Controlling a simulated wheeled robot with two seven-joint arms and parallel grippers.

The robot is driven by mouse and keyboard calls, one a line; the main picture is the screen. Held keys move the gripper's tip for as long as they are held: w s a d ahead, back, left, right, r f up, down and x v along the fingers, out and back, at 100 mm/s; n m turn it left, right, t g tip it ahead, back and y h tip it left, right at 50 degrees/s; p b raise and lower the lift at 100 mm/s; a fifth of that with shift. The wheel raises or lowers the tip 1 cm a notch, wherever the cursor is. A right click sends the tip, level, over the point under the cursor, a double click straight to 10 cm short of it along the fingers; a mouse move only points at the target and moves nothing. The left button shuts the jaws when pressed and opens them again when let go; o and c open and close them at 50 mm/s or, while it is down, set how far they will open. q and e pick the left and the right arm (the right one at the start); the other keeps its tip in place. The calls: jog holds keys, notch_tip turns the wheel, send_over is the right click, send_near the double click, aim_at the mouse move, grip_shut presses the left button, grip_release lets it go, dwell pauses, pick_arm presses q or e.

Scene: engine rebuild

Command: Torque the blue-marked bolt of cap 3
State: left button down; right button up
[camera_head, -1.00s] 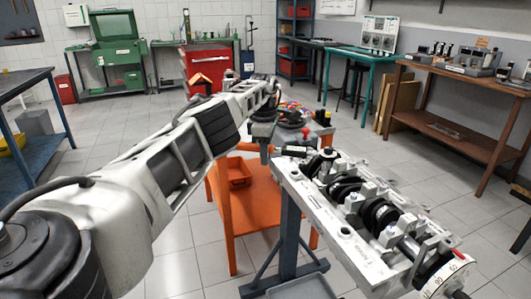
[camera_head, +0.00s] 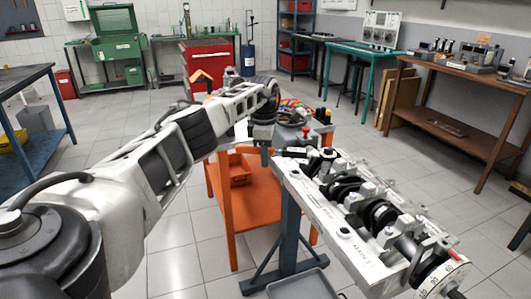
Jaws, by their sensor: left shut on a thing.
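The engine block (camera_head: 335,232) stands on a dark stand at the right, with the crankshaft (camera_head: 381,214) and several bearing caps along its top. Silver bolt heads show on the caps, but I cannot make out a blue mark or tell which is cap 3. My left gripper (camera_head: 265,157) points down just beyond the block's far left end. A dark, handle-like tool (camera_head: 291,152) lies between the gripper and the block's far end. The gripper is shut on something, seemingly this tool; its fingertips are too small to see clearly. My right gripper is out of view.
An orange cart (camera_head: 226,215) with an orange bin (camera_head: 240,170) and items on top stands behind the block. A degree wheel (camera_head: 440,277) is at the block's near end. A brown bench (camera_head: 470,145) is at the right. The floor between is clear.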

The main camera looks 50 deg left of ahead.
pick_arm(q)
jog(key=shift+s+d+r+n+p, duration=0.15)
jog(key=shift+s+d+n+p, duration=0.75)
jog(key=shift+p, duration=0.85)
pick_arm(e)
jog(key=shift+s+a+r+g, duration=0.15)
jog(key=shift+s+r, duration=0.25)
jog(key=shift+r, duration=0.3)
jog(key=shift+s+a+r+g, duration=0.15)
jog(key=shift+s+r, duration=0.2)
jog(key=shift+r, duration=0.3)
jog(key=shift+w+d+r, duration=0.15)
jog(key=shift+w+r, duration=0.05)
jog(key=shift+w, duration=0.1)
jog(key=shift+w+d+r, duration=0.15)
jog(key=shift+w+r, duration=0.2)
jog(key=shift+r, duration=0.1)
pick_arm(q)
jog(key=shift+s, duration=0.1)
jog(key=shift+s+p, duration=0.1)
jog(key=shift+p, duration=0.45)
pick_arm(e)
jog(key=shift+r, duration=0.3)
pick_arm(q)
jog(key=shift+a+r+p, duration=0.1)
jog(key=shift+r+p, duration=0.1)
jog(key=shift+p, duration=0.25)
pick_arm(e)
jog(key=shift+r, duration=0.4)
